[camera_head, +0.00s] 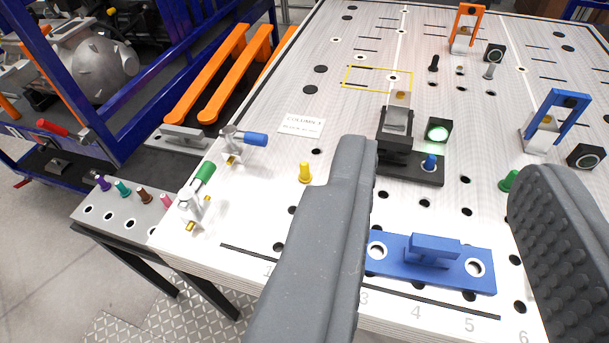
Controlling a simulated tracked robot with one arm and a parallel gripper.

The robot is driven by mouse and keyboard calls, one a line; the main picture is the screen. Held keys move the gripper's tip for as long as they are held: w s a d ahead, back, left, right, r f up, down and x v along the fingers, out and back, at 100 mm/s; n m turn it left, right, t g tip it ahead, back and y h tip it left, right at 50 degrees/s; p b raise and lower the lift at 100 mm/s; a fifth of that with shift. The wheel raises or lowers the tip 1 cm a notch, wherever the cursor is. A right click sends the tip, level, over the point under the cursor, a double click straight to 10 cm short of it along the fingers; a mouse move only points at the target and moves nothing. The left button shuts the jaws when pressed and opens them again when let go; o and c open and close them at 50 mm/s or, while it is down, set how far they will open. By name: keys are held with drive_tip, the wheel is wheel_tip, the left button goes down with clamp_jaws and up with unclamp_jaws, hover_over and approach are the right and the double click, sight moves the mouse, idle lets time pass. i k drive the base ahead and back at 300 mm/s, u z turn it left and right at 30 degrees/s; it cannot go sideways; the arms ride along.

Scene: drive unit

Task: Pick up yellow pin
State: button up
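The yellow pin (305,172) stands upright on the white perforated table (285,207), left of my gripper's left finger. My gripper (440,190) is open, its two dark grey fingers wide apart in the foreground. Nothing is held between the fingers. The left finger hides part of the table just right of the yellow pin. A gap shows between the pin and that finger in the picture.
A blue plate with a handle (432,262) lies between the fingers. A black fixture (410,160) with a blue pin stands behind it. Clamps with green (204,174) and blue (254,139) handles stand left. A side shelf (125,215) holds several coloured pins.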

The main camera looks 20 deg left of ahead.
sight(306, 176)
drive_tip(key=u, duration=0.05)
drive_tip(key=i, duration=1)
drive_tip(key=z, duration=0.1)
